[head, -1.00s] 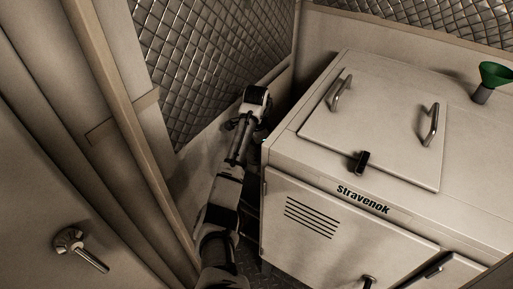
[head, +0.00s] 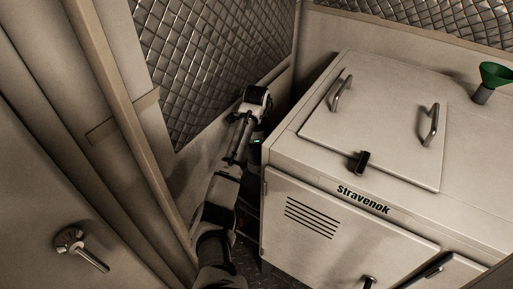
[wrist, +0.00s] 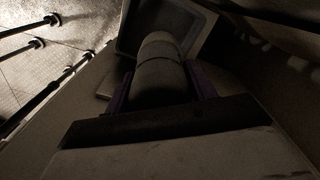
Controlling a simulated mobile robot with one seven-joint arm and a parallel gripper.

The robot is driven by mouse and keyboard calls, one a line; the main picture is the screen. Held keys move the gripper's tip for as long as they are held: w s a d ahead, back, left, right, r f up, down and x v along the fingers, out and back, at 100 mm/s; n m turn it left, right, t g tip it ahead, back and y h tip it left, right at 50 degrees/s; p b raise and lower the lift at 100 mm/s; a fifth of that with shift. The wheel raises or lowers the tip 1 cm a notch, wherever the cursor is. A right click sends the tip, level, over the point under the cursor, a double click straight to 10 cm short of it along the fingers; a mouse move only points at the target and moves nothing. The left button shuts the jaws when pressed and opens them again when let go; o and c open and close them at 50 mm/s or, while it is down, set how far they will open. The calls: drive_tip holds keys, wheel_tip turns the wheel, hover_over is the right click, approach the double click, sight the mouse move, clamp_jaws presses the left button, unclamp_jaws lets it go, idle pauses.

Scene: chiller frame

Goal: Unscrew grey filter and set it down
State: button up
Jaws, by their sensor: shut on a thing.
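In the wrist view, a grey cylinder, the grey filter (wrist: 158,52), lies between the two purple-edged fingers of my gripper (wrist: 160,84). The fingers are shut on its sides. Its far end reaches into or in front of a pale squarish recess or box (wrist: 128,36); I cannot tell whether it is still joined to anything there. In the head view my arm reaches down into the gap at the left side of the white cabinet (head: 310,225). The fingers and the filter are hidden there.
The gap is narrow, between the cabinet and the quilted metal wall (head: 210,70). The cabinet top has a lid with two handles (head: 431,124), a black latch (head: 361,162) and a green funnel (head: 494,75). Dark rods (wrist: 38,108) show at left in the wrist view.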

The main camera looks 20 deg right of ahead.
drive_tip(key=n, duration=0.5)
drive_tip(key=shift+d, duration=0.1)
drive_tip(key=n, duration=0.4)
drive_tip(key=o, duration=1.2)
drive_tip(key=shift+w+r, duration=0.15)
drive_tip(key=shift+r, duration=1.3)
wheel_tip(320, 180, up, 11)
